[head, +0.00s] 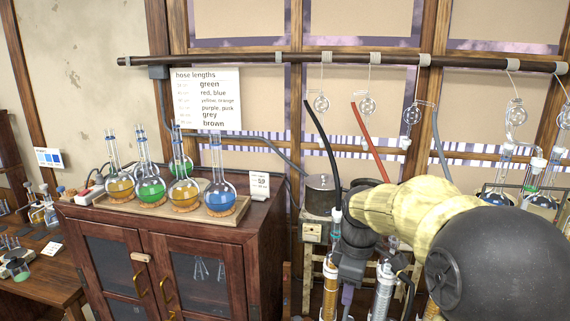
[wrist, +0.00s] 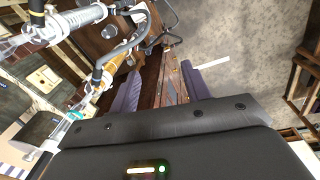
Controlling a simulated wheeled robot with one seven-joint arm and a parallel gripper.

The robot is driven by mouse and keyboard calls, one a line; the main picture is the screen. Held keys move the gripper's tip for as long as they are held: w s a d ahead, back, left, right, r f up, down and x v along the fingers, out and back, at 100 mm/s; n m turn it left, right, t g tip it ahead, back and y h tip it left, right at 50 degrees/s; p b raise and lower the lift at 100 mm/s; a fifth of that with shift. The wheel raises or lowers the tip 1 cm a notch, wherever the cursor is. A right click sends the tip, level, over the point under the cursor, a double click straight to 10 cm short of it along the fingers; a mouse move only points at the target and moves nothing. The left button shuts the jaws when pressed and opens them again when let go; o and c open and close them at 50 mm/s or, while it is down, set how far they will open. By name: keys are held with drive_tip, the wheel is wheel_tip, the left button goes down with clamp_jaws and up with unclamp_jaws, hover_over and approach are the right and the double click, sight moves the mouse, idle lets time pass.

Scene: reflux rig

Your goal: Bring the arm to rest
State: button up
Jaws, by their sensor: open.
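My arm reaches in from the right of the head view, and its wrist points down in front of the rig. My gripper (head: 347,296) is partly hidden there behind nearby glassware. In the wrist view my gripper (wrist: 160,72) shows its two purple-grey fingers spread apart. Nothing is visibly held between them; a brown wooden surface shows beyond the gap. A glass condenser with a hose (wrist: 82,18) lies close to the left of the fingers in the wrist view.
Upright glass columns (head: 384,290) stand close around the wrist. A wooden cabinet (head: 213,248) carries round flasks with blue (head: 219,198), green and amber liquid. A heating pot (head: 320,197) stands behind the arm. Hoses and glass coils hang from a rail (head: 250,59).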

drive_tip(key=s+f+m+t+b, duration=0.1)
drive_tip(key=s+f+m+b, duration=0.1)
drive_tip(key=s+f+m, duration=1.1)
drive_tip(key=shift+s+d+f+b, duration=0.35)
drive_tip(key=shift+s+d+f, duration=0.15)
drive_tip(key=shift+s, duration=0.45)
